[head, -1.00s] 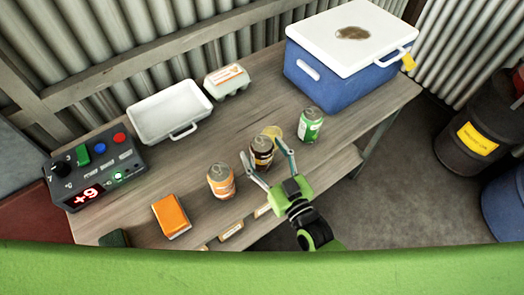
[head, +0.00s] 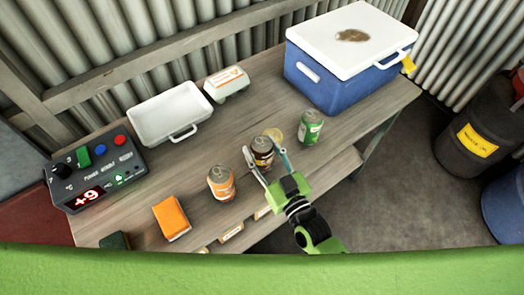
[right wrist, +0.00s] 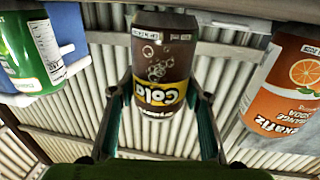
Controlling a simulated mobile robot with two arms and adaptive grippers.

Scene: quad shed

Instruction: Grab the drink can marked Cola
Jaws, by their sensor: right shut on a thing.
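The dark brown Cola can (head: 263,147) stands upright on the wooden workbench, between an orange can and a green can. In the right wrist view the can (right wrist: 163,60) shows its "Cola" label upside down, between the two fingers. My right gripper (head: 265,158) is shut on the can, one finger on each side of it. The gripper also shows in the right wrist view (right wrist: 162,110). My left gripper is not in view.
An orange soda can (head: 221,182) stands to the left and a green can (head: 310,127) to the right. A blue cooler (head: 330,85), white tray (head: 140,131), egg carton (head: 227,83), control box (head: 100,165) and orange box (head: 171,217) are also on the workbench (head: 200,148).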

